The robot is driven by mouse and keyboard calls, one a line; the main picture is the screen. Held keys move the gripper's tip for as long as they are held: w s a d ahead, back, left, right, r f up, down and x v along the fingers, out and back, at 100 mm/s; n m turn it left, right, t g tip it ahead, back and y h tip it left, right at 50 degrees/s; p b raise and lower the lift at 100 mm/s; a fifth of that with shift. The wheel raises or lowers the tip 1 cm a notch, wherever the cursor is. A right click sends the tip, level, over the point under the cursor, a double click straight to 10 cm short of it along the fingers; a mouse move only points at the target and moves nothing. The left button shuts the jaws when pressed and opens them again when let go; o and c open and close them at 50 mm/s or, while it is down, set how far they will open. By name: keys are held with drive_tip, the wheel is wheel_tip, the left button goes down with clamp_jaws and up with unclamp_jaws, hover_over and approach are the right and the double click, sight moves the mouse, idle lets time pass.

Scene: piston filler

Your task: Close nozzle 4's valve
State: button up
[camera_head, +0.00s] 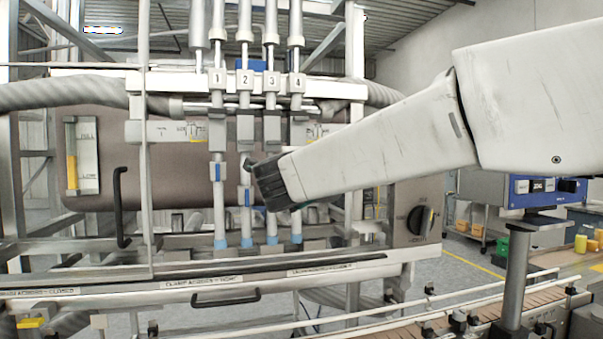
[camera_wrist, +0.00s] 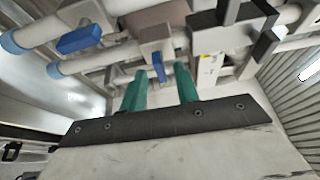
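In the head view, nozzle 4 (camera_head: 297,110) is the rightmost of the numbered vertical nozzles. Its valve is hidden behind my gripper and wrist. In the wrist view, my gripper (camera_wrist: 161,70) is open, with two green fingers apart and nothing held. A blue valve handle (camera_wrist: 158,67) appears between the fingertips, pointing crosswise to its pipe; contact cannot be told. Another blue handle (camera_wrist: 80,41) lies roughly along a pipe farther up and left. No nozzle number is readable in the wrist view. In the head view, blue handles show on nozzle 1 (camera_head: 217,171) and nozzle 2 (camera_head: 247,197).
The nozzles stand close together, with grey blocks (camera_head: 271,128) above the valves. A control box with a black knob (camera_head: 421,220) is to the right. A rail with a black handle (camera_head: 212,298) runs in front below, and a conveyor (camera_head: 470,312) lies at lower right.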

drive_tip(key=s, duration=0.6)
drive_tip(key=shift+s+a, duration=0.2)
drive_tip(key=shift+a, duration=0.15)
